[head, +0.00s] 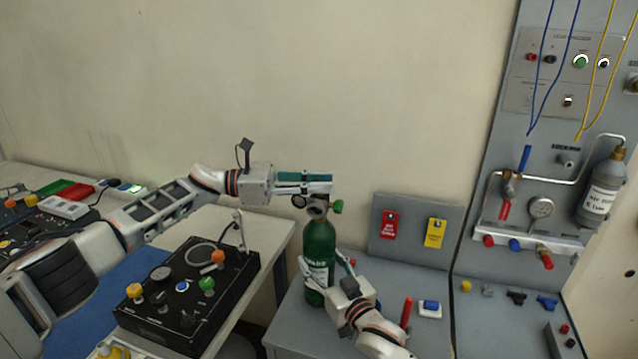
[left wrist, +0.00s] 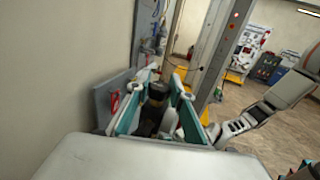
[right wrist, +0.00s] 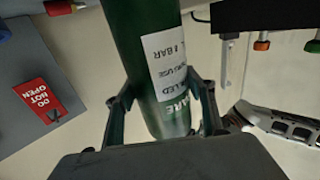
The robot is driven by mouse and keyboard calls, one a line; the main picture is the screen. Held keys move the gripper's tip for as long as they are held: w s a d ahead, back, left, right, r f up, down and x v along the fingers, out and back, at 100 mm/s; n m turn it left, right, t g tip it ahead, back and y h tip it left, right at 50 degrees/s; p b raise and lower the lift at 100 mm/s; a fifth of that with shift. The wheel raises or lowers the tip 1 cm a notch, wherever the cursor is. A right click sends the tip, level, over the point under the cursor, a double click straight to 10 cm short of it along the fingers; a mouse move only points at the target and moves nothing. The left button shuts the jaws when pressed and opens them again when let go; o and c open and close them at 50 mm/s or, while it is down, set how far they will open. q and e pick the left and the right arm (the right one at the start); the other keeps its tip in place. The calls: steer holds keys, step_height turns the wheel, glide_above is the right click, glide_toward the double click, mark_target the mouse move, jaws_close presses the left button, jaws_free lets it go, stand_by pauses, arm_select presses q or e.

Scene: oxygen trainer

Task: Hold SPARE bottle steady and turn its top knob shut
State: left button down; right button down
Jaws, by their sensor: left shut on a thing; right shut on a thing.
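The green SPARE bottle (head: 319,243) stands upright on the grey bench, its white label partly covered. My right gripper (head: 326,264) is shut around the bottle's body from the front. In the right wrist view the bottle (right wrist: 150,55) sits between both fingers. My left gripper (head: 318,183) is level at the bottle's top, shut on the top knob, which its fingers hide in the head view. In the left wrist view a dark knob-like part (left wrist: 157,95) shows between the teal finger pads. A small green side knob (head: 338,207) sticks out right of the valve.
A black control box (head: 187,290) stands on the table to the left. Red and yellow tags (head: 390,224) hang on a grey panel behind the bottle. A red handle (head: 406,312) and a blue-and-white part (head: 430,308) are right of my right gripper. A grey cylinder (head: 601,190) hangs far right.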

arm_select(q)
steer(key=shift+f+m+g, duration=0.1)
steer(key=shift+m+g, duration=0.3)
steer(key=shift+g, duration=0.4)
arm_select(e)
steer(key=shift+s+a+f, duration=0.1)
arm_select(q)
steer(key=c, duration=1.8)
jaws_free()
steer(key=shift+o, duration=0.2)
steer(key=shift+a, duration=0.1)
steer(key=a, duration=1.1)
steer(key=shift+w+a, duration=0.3)
steer(key=shift+a, duration=0.1)
arm_select(e)
steer(key=c, duration=0.7)
jaws_free()
steer(key=shift+c, duration=0.2)
